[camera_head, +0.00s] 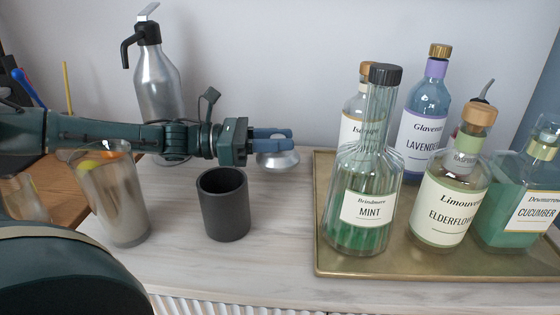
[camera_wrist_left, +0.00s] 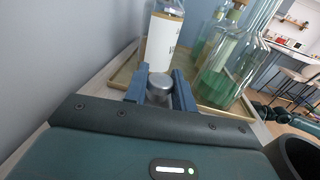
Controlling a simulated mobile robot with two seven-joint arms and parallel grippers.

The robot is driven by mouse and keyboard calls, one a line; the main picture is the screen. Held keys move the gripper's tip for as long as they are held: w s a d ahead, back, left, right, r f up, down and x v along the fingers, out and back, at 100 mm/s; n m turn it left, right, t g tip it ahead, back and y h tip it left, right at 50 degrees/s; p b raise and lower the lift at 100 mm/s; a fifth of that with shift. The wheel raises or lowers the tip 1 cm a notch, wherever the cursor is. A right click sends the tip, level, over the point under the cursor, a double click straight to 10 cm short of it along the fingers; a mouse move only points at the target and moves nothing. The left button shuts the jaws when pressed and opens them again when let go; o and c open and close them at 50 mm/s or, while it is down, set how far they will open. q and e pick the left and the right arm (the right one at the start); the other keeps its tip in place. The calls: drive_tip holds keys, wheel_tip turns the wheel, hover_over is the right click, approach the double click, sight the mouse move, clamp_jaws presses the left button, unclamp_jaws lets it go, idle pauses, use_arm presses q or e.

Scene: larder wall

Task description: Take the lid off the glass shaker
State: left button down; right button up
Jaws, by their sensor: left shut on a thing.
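My left gripper (camera_head: 290,140) is shut on a silver, domed lid (camera_head: 279,160). The lid's flared lower edge shows beneath the blue fingers, behind and to the right of the dark cup. I cannot tell whether that edge touches the counter. In the left wrist view the lid's round metal top (camera_wrist_left: 159,84) sits between the two blue fingers. A tall, tapered clear glass (camera_head: 122,205), apparently the glass shaker, stands upright at the left with no lid visible on it. My left arm passes across its upper part, hiding some of the rim. My right gripper is not in view.
A dark cup (camera_head: 224,207) stands in front of my gripper. A brass tray (camera_head: 345,268) at the right holds several bottles, including the MINT bottle (camera_head: 362,225). A soda siphon (camera_head: 157,78) stands behind my arm. Pale counter (camera_head: 275,240) is clear between cup and tray.

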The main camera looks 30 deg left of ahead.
sight(277, 156)
use_arm(q)
wheel_tip(277, 156, down, 3)
drive_tip(key=shift+f+b, duration=0.2)
drive_tip(key=shift+b, duration=0.2)
drive_tip(key=shift+f, duration=0.1)
drive_tip(key=c, duration=1.6)
unclamp_jaws()
drive_tip(key=o, duration=0.4)
drive_tip(key=shift+o, duration=0.2)
